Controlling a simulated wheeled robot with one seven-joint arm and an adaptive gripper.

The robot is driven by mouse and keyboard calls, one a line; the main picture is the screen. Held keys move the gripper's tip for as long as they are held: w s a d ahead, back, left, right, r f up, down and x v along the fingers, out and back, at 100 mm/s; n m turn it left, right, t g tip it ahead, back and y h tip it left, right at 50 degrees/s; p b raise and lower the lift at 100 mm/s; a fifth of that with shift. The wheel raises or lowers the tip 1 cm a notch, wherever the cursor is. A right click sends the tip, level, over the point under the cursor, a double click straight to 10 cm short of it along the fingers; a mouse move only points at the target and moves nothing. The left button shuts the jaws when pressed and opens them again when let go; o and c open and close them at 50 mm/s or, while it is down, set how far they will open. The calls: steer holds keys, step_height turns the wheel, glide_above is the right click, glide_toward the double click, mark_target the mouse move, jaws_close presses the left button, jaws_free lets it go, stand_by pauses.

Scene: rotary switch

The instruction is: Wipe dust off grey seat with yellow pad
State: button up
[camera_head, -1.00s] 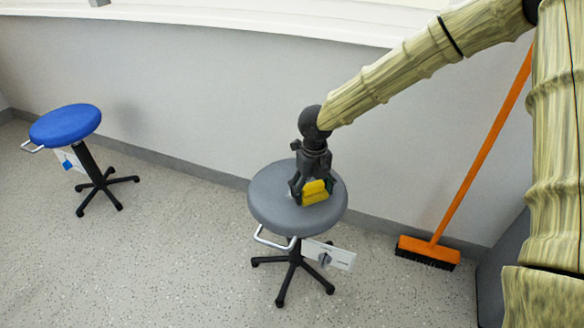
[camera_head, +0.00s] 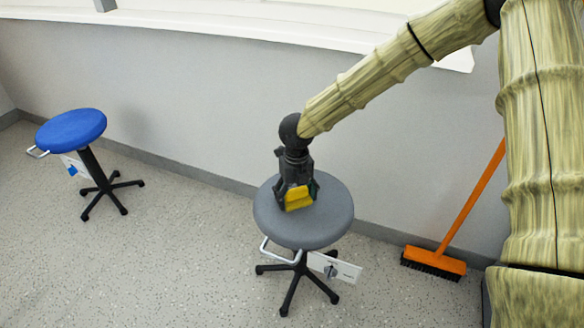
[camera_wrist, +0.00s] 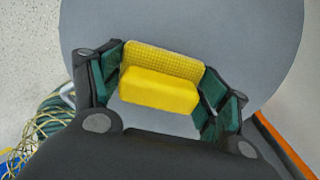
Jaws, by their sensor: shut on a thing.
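The grey seat (camera_head: 332,217) is the round top of a stool near the middle of the head view. It fills much of the wrist view (camera_wrist: 215,28). My gripper (camera_head: 299,195) points down over the left-centre part of the seat. Its fingers are shut on the yellow pad (camera_head: 298,199), one at each end of it. In the wrist view the pad (camera_wrist: 160,88) lies across between the green-lined fingers. The pad is at or very near the seat's surface; I cannot tell if it touches. I cannot make out dust on the seat.
A blue stool (camera_head: 72,130) stands at the left. An orange broom (camera_head: 440,258) leans at the right. A grey wall (camera_head: 200,100) rises behind. Floor between the stools is clear.

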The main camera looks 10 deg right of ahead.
mark_target(295, 190)
steer(key=shift+w+a+r+p, duration=0.15)
steer(key=shift+r+p, duration=0.15)
steer(key=shift+p, duration=0.2)
step_height(295, 190, up, 3)
steer(key=shift+f+p, duration=0.2)
steer(key=shift+p, duration=0.55)
step_height(295, 190, up, 5)
steer(key=p, duration=0.6)
